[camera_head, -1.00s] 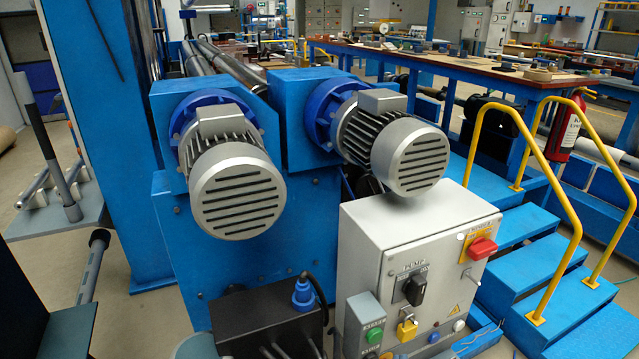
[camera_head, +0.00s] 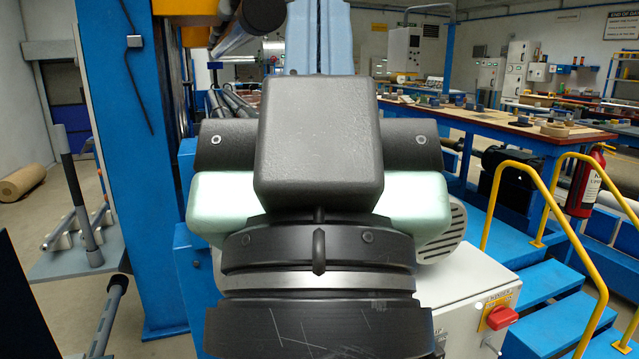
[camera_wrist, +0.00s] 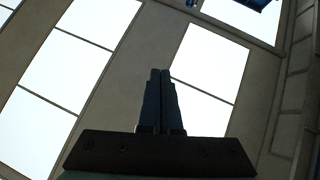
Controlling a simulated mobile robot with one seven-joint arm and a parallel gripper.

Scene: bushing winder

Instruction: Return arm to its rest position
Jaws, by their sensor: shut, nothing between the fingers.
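My gripper (camera_wrist: 160,76) shows in the wrist view with its two dark fingers side by side and touching. Nothing is between them. Behind the fingers are bright ceiling panels (camera_wrist: 205,65), so the gripper points upward. In the head view my arm, dark grey and pale green, stands upright in the middle of the picture. The gripper's fingers cannot be made out there. The arm covers most of the two motors and the blue machine behind it.
A blue column (camera_head: 115,150) stands at the left, near a grey shelf (camera_head: 75,255) with rods. A light grey control box (camera_head: 465,290) with a red switch (camera_head: 501,317) is at the lower right. Yellow handrails (camera_head: 545,195) flank blue steps (camera_head: 540,325). A red extinguisher (camera_head: 585,185) hangs at right.

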